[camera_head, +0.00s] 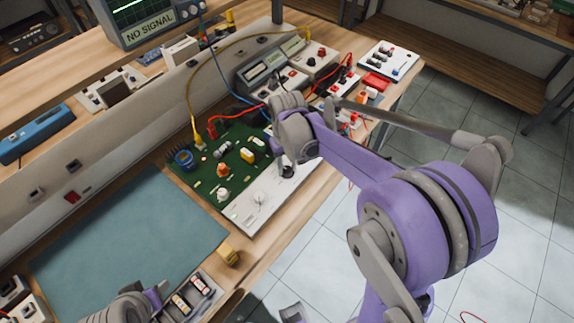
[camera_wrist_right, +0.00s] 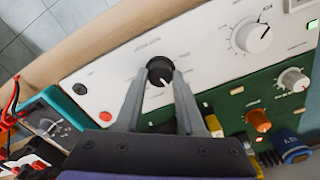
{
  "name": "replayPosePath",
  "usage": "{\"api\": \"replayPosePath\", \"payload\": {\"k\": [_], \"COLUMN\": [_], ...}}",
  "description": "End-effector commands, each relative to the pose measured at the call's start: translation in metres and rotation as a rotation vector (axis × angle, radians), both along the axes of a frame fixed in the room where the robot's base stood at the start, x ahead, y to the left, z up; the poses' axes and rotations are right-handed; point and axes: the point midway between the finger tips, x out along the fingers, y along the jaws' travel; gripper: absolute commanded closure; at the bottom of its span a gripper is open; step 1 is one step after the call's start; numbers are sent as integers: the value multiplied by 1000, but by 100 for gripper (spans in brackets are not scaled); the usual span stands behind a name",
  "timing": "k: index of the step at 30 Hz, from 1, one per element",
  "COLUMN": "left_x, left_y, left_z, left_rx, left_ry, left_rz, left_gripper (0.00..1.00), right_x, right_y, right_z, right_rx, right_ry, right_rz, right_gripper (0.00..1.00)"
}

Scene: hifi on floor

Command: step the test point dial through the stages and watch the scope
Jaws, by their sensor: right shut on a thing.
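The scope (camera_head: 147,14) stands at the top of the head view with a green trace on its screen and "NO SIGNAL" beneath. The white panel strip (camera_head: 248,213) lies along the front of a green circuit board (camera_head: 205,172). My right gripper (camera_wrist_right: 160,78) is shut on a black knob (camera_wrist_right: 160,66) on this strip, one finger on each side. A white dial with a pointer (camera_wrist_right: 252,37) sits farther along the strip; the labels are too small to read. Part of my left arm (camera_head: 135,305) shows at the bottom left; its fingertips are not clear.
A teal mat (camera_head: 130,235) covers the bench at left. A yellow block (camera_head: 228,254) and a small tray with bottles (camera_head: 190,295) are near the front edge. Yellow, red and blue leads cross behind the board. Instrument boxes (camera_head: 270,75) and a white box (camera_head: 388,60) stand farther back.

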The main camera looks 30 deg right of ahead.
Motion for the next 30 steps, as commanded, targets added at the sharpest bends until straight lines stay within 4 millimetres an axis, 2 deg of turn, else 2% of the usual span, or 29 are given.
{"api": "replayPosePath", "payload": {"k": [18, 30], "left_x": [-3, -3], "left_y": [0, 0], "left_z": [-11, -13], "left_rx": [0, 0], "left_ry": [5, 6], "left_rz": [0, 0], "left_gripper": [50, 50], "right_x": [0, 0], "right_y": [-1, -1], "right_z": [0, 0], "right_rx": [0, 0], "right_ry": [0, 0], "right_rz": [-454, -571], "right_gripper": [100, 100]}}
